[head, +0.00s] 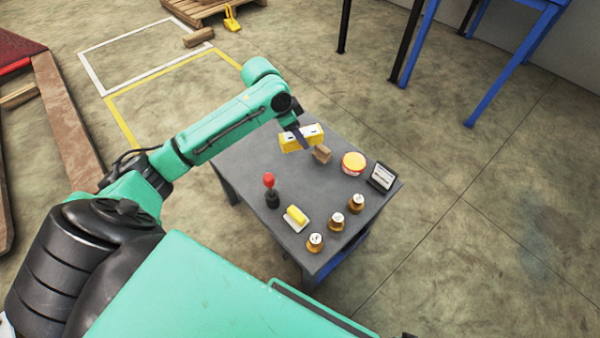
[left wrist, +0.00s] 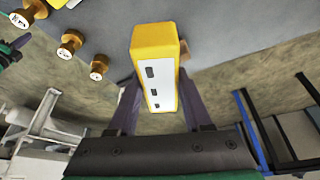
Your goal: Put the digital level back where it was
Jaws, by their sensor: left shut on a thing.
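The digital level (head: 290,145) is a yellow block with a white face. My left gripper (head: 301,137) is shut on it, over the far left part of the grey table (head: 254,158). In the left wrist view the level (left wrist: 152,36) sits between the two dark fingers of the left gripper (left wrist: 157,98), its white face with dark windows toward the camera. I cannot tell whether it touches the tabletop.
A small wooden block (head: 322,154) lies close beside the level. A red and yellow tub (head: 354,163), a black-framed device (head: 381,177), three brass weights (head: 337,221), a yellow-handled tool (head: 296,217) and a red-topped tool (head: 270,190) stand on the table. The table's middle is clear.

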